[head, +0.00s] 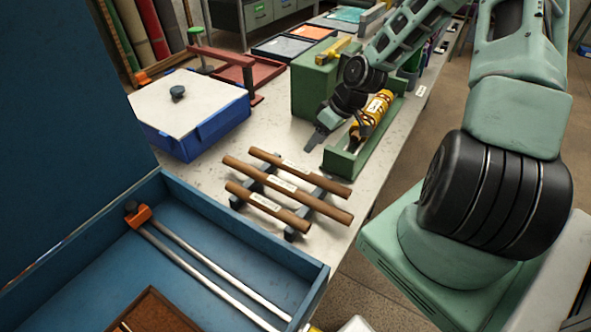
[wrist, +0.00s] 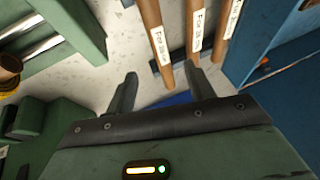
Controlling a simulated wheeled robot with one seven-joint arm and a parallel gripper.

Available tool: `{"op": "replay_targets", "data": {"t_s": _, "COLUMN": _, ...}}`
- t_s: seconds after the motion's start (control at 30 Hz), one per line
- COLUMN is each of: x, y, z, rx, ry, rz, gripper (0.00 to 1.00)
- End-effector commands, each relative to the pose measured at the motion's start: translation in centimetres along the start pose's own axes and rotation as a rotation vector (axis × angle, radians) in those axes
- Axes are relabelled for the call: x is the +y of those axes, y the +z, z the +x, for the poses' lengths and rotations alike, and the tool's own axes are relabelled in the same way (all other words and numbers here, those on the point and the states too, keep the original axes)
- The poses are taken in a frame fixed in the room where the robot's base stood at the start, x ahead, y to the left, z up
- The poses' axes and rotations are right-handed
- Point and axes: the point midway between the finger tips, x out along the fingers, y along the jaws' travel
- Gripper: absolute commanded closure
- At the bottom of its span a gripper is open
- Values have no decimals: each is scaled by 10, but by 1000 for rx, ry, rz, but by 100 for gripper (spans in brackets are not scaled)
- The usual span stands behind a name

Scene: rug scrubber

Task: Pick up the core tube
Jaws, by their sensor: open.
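Three brown tubes with white labels lie side by side on a dark rack (head: 240,196) on the table: a rear one (head: 325,182), a middle one (head: 325,208) and a front one (head: 245,199). The labels are too small to read surely, so I cannot tell which is the core tube. My gripper (head: 318,140) is open and empty, above the table behind the tubes. In the wrist view its two fingers (wrist: 162,88) point toward the tubes, apart from them; the leftmost tube (wrist: 155,30) runs nearest the space between them.
A green tray (head: 345,163) with a yellow cylinder (head: 378,106) stands right of the tubes. A blue box with a white lid (head: 195,100) stands left. A blue open case (head: 190,222) with metal rods is in front. Bare tabletop (head: 290,135) lies behind the tubes.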

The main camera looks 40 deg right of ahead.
Motion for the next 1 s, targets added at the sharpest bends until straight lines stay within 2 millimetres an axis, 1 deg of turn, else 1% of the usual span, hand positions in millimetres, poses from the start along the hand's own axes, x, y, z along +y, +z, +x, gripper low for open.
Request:
{"op": "replay_targets", "data": {"t_s": 0.03, "x": -2, "y": 0, "z": 10, "rx": -3, "ry": -5, "rz": -3, "gripper": 46}}
{"op": "replay_targets", "data": {"t_s": 0.1, "x": -2, "y": 0, "z": 24, "rx": -4, "ry": -5, "rz": -4, "gripper": 46}}
{"op": "replay_targets", "data": {"t_s": 0.2, "x": -2, "y": 0, "z": 42, "rx": -4, "ry": -3, "rz": -3, "gripper": 46}}
{"op": "replay_targets", "data": {"t_s": 0.3, "x": -1, "y": 0, "z": 54, "rx": -2, "ry": -2, "rz": -2, "gripper": 46}}
{"op": "replay_targets", "data": {"t_s": 0.57, "x": -1, "y": -2, "z": 69, "rx": -1, "ry": -1, "rz": 0, "gripper": 46}}
{"op": "replay_targets", "data": {"t_s": 0.8, "x": 0, "y": -4, "z": 100, "rx": -3, "ry": -3, "rz": 1, "gripper": 46}}
{"op": "replay_targets", "data": {"t_s": 0.9, "x": 1, "y": -3, "z": 110, "rx": -2, "ry": -2, "rz": 0, "gripper": 46}}
{"op": "replay_targets", "data": {"t_s": 1.0, "x": 1, "y": -3, "z": 114, "rx": -2, "ry": 0, "rz": -1, "gripper": 46}}
